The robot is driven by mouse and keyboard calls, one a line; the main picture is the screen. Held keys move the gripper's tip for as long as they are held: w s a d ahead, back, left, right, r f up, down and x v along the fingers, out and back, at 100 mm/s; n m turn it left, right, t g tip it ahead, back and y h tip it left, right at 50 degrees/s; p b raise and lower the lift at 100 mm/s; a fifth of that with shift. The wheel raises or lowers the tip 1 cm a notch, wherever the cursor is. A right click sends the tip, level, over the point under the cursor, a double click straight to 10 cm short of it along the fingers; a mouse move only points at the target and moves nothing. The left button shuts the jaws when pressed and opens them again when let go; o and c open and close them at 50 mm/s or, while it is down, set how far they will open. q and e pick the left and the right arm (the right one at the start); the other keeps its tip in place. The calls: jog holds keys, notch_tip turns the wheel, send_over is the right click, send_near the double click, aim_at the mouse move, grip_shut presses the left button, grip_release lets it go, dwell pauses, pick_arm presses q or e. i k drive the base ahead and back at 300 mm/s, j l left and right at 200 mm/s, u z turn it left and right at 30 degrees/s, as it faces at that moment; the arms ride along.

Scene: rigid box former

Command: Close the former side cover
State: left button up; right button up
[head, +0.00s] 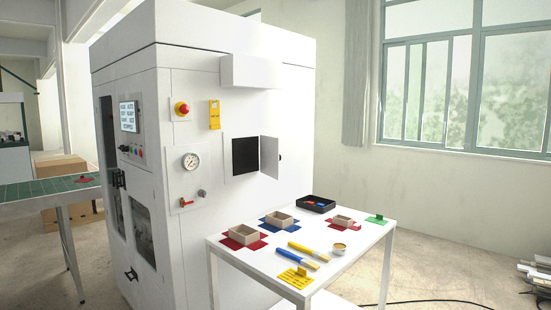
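The box former (230,100) is a tall white cabinet in the middle of the head view. A small white hinged cover (269,156) on its right-hand face stands open, swung out to the right of a dark square opening (245,156). Neither of my grippers is in view, and nothing touches the cover.
A white table (352,251) stands in front of that face, holding small boxes on coloured sheets, a black tray (316,204), brushes and a yellow sign. A red emergency button (182,109) and gauge (190,161) are left of the opening. A green conveyor (40,191) stands left.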

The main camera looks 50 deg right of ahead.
aim_at(270, 157)
jog(key=k+l, duration=0.75)
jog(key=l, duration=0.15)
jog(key=k+l, duration=0.1)
jog(key=l, duration=0.25)
jog(key=k+l, duration=0.15)
jog(key=l, duration=0.15)
jog(key=k+l, duration=0.1)
jog(key=l, duration=2.7)
jog(key=i+l, duration=0.1)
jog(key=l, duration=0.2)
jog(key=i+l, duration=0.25)
jog(key=l, duration=0.3)
jog(key=l+u, duration=0.1)
jog(key=u, duration=0.5)
jog(key=l+u, duration=0.65)
jog(key=l, duration=0.25)
